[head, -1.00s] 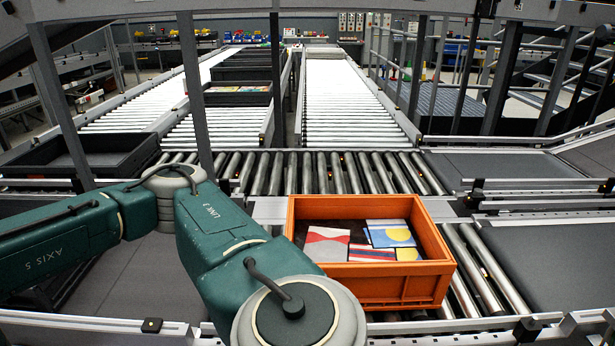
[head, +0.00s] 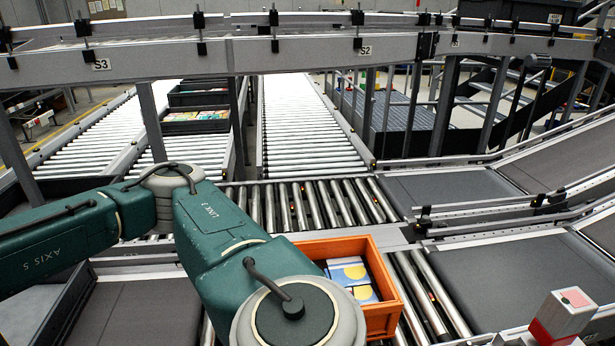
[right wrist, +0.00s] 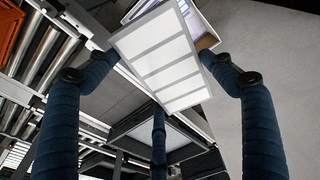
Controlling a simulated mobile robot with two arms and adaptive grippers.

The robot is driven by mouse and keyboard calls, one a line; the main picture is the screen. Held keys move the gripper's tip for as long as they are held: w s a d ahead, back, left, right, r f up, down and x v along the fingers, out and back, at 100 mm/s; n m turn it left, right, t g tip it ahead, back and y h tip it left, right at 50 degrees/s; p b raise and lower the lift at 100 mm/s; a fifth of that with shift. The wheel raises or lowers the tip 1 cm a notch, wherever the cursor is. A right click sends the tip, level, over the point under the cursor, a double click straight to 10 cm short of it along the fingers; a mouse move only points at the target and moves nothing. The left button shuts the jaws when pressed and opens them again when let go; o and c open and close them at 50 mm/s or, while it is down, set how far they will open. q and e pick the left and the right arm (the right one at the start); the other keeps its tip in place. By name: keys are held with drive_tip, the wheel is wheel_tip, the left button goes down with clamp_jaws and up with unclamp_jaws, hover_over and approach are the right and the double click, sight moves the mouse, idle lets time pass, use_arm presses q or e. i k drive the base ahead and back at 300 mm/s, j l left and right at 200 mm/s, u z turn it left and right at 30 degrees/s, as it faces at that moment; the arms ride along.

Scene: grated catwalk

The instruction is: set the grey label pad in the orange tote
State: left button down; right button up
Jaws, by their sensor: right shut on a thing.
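The grey label pad (right wrist: 160,55), a flat grey-framed piece with pale panels, is held between the dark blue fingers of my right gripper (right wrist: 163,62) in the right wrist view. The orange tote (head: 392,290) stands at the lower middle of the head view, its left part hidden behind my left arm. Flat printed pieces with yellow circles (head: 352,273) lie in it. An orange edge (right wrist: 12,38) shows at the top left of the right wrist view, apart from the pad. My left gripper is out of view, and my right gripper is not seen in the head view.
Metal rollers (head: 425,295) run beside the tote on its right. A grey belt (head: 510,285) lies farther right, with a white and red block (head: 563,315) at the lower right. A rail-topped beam (head: 300,52) crosses the back. A partly hidden open box (right wrist: 204,28) sits behind the pad.

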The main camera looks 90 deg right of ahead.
sight(343, 287)
drive_tip(key=z, duration=0.45)
drive_tip(key=j+z, duration=0.15)
drive_tip(key=z, duration=0.75)
drive_tip(key=k+z, duration=0.1)
drive_tip(key=z, duration=0.35)
drive_tip(key=j+z, duration=0.1)
drive_tip(key=z, duration=0.75)
drive_tip(key=k, duration=0.05)
